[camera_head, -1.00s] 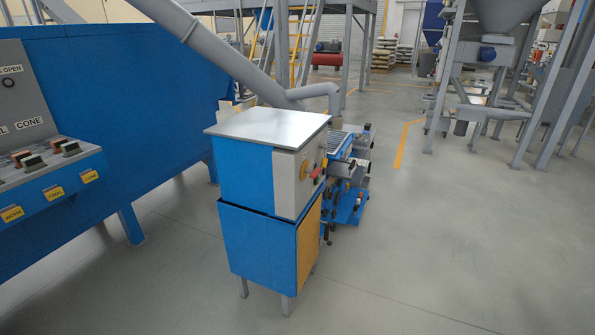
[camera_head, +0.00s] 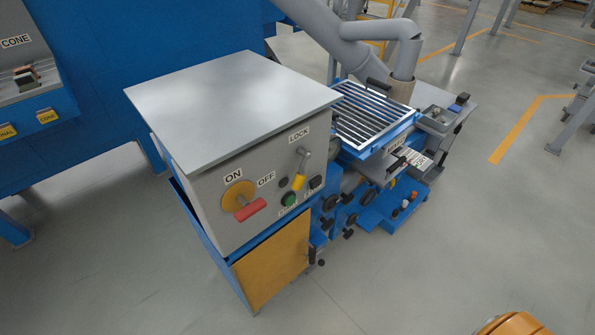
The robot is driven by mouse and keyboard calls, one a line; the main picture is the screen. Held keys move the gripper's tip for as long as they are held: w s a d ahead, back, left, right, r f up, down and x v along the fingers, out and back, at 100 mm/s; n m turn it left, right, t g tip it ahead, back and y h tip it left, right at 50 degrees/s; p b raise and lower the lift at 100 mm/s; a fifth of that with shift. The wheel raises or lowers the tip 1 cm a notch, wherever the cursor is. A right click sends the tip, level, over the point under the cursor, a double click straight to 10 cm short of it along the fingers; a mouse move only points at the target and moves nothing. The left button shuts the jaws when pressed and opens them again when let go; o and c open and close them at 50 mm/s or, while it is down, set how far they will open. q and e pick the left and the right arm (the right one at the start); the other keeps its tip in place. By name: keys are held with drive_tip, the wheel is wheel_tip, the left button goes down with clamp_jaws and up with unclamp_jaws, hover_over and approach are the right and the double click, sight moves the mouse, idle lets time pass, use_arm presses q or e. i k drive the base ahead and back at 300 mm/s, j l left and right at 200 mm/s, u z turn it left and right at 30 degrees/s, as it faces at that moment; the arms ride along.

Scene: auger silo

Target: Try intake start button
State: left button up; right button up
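The control cabinet (camera_head: 234,110) stands in the middle-left, with a flat grey metal top and a panel facing right and front. On the panel, a green round button (camera_head: 289,199) sits low, with a label under it too small to read. Left of it is a rotary switch (camera_head: 240,200) with a yellow disc and red handle, between ON and OFF labels. A small dark button (camera_head: 316,182) is to the right. Neither of my grippers is in view.
A blue machine with a slatted grate (camera_head: 374,117) stands just behind the cabinet, with a grey auger pipe (camera_head: 345,35) above it. A large blue tank wall (camera_head: 120,75) is on the left. Open floor (camera_head: 450,240) lies at right. An orange rounded object (camera_head: 515,323) shows at the bottom edge.

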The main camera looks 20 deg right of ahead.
sight(290, 200)
drive_tip(key=l+u, duration=0.35)
drive_tip(key=l, duration=0.5)
drive_tip(key=l+u, duration=0.3)
drive_tip(key=l, duration=0.55)
